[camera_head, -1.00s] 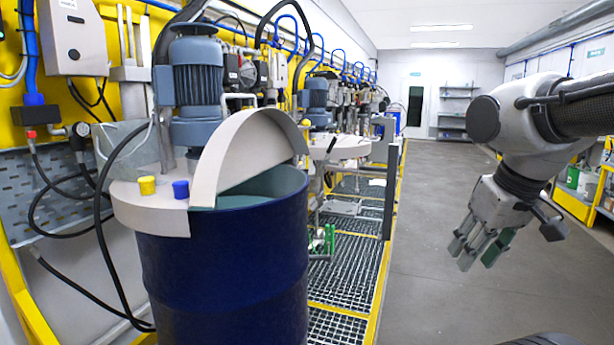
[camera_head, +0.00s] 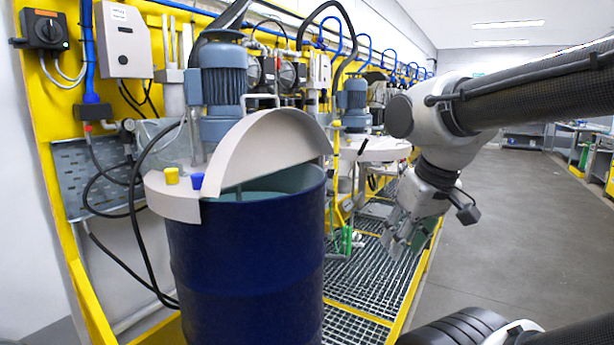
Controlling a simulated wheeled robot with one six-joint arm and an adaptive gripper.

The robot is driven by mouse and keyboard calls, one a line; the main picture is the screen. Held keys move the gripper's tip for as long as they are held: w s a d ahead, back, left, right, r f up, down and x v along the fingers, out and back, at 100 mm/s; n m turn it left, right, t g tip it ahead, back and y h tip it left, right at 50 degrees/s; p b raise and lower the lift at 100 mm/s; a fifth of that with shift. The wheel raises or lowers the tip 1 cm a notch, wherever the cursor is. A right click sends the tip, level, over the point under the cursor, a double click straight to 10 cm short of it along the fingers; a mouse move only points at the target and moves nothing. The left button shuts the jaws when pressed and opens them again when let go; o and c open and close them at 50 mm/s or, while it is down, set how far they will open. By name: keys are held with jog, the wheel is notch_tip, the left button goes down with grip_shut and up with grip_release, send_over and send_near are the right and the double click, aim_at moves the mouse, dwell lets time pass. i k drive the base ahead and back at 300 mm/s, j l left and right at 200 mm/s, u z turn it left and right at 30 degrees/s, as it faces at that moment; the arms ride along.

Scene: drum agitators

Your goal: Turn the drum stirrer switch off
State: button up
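A black rotary switch (camera_head: 46,31) with a round knob is mounted on the yellow panel at the upper left. The knob's exact setting is too small to tell. The drum stirrer has a blue-grey motor (camera_head: 223,85) above a dark blue drum (camera_head: 245,265). The drum has a light, partly open lid (camera_head: 265,145). My gripper (camera_head: 405,240) hangs in the air right of the drum, pointing down, far from the switch. Its fingers look spread, with nothing held.
A grey control box (camera_head: 122,42) hangs right of the switch. Black hoses (camera_head: 138,210) loop down in front of the panel. Yellow (camera_head: 171,176) and blue (camera_head: 197,181) caps sit on the lid. A metal grating (camera_head: 365,285) runs along the machines; the grey floor (camera_head: 500,240) at right is clear.

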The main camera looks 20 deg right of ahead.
aim_at(331, 174)
jog(key=l+u, duration=0.3)
jog(key=l, duration=0.35)
jog(key=l+u, duration=0.35)
jog(key=l, duration=0.3)
jog(key=i+l+z, duration=0.1)
jog(key=l+z, duration=0.2)
jog(key=i+l+z, duration=0.15)
jog(key=l+z, duration=0.15)
jog(key=l, duration=0.2)
